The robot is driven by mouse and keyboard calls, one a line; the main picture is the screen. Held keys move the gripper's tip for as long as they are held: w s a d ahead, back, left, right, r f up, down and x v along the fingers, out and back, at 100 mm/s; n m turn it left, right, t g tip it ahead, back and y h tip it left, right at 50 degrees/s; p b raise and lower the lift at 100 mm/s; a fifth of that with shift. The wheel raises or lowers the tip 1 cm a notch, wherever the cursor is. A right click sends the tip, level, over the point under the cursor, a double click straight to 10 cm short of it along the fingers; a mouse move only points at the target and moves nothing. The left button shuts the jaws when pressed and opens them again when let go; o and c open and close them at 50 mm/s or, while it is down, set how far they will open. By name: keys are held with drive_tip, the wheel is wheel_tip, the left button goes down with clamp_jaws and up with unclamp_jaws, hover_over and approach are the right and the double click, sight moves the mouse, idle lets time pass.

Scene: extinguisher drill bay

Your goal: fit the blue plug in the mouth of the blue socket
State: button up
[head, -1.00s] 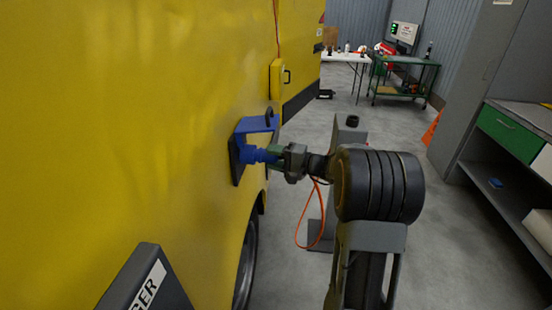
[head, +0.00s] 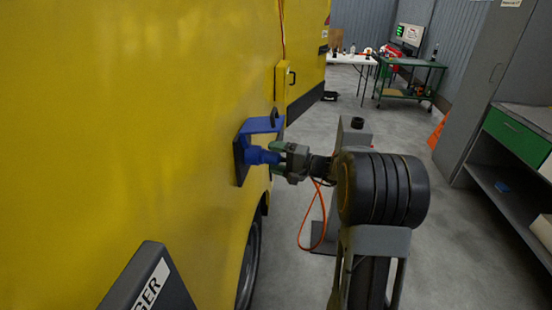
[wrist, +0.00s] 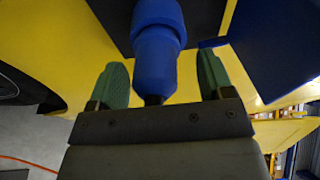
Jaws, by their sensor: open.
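The blue plug (head: 263,156) sticks out level from the blue socket (head: 263,125) on the yellow vehicle's side, its front end inside the mouth. The socket has a dark backplate (head: 240,160) and a raised blue lid. In the wrist view the plug (wrist: 155,50) runs straight away from me; the socket's lid (wrist: 280,40) is at the upper right. My gripper (head: 278,158) is open around the plug's rear end. In the wrist view, the green fingers of my gripper (wrist: 162,78) stand clear on both sides of it. The seam inside the mouth is hidden.
The yellow vehicle wall (head: 130,110) fills the left. A grey post (head: 352,135) and an orange cable (head: 305,225) are behind my arm. A bench with a green drawer (head: 518,133) is at the right. The grey floor between is open.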

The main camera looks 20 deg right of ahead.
drive_tip(key=shift+f, duration=0.1)
drive_tip(key=b+v, duration=0.1)
drive_tip(key=v, duration=1.3)
drive_tip(key=s+a+f+m+g+h, duration=0.3)
drive_tip(key=s+f+g+h, duration=0.15)
drive_tip(key=f, duration=0.35)
drive_tip(key=s+a+n+g+h+p, duration=0.3)
drive_tip(key=s+a+g+h, duration=0.1)
drive_tip(key=s+a+g, duration=0.1)
drive_tip(key=s+a+r+n+t+h+p, duration=0.1)
drive_tip(key=s+a+r+n+h+p, duration=0.4)
drive_tip(key=a+r+n, duration=0.3)
drive_tip(key=shift+s+a+r, duration=0.3)
drive_tip(key=shift+s, duration=0.05)
drive_tip(key=shift+c, duration=0.4)
